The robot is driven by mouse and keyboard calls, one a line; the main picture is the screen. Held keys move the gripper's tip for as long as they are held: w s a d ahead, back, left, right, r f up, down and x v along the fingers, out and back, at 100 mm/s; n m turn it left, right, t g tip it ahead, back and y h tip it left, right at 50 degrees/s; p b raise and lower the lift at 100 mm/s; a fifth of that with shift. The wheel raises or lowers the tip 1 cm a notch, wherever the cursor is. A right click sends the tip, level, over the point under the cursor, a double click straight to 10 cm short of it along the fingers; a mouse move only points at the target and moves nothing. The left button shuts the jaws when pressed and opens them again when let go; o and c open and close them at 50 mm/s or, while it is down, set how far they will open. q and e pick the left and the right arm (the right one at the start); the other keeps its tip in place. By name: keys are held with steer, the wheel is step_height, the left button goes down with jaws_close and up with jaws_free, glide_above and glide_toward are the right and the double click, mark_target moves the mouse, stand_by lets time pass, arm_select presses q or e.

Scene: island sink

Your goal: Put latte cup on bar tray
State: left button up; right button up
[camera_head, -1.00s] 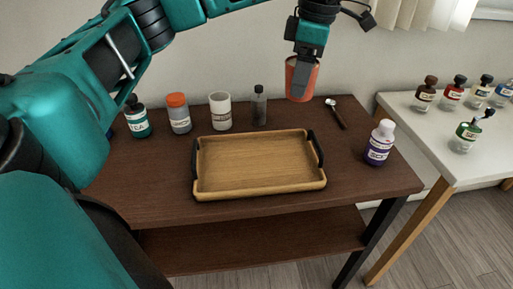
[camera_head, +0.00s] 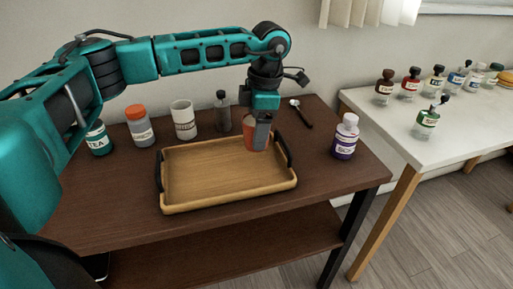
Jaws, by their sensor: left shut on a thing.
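The latte cup (camera_head: 250,136) is a reddish-orange cup in the head view. My left gripper (camera_head: 260,134) is shut on it and points down, covering part of the cup. The cup appears upright at the back right part of the bar tray (camera_head: 220,178). Whether it touches the tray floor or hangs just above it, I cannot tell. The bar tray is light wood with dark handles at its left and right ends, and is otherwise empty. My right gripper is not in view.
Behind the tray stand a TEA bottle (camera_head: 98,139), an orange-capped jar (camera_head: 139,128), a white cup (camera_head: 183,121) and a dark bottle (camera_head: 222,112). A spoon (camera_head: 301,114) and a purple-labelled bottle (camera_head: 345,138) are to the right. A white table (camera_head: 455,135) holds several bottles.

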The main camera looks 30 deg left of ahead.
arm_select(q)
step_height(320, 180, down, 5)
steer(key=shift+f+b, duration=0.1)
steer(key=shift+b, duration=0.2)
steer(key=shift+f, duration=0.15)
steer(key=shift+f, duration=0.15)
steer(key=o, duration=1.2)
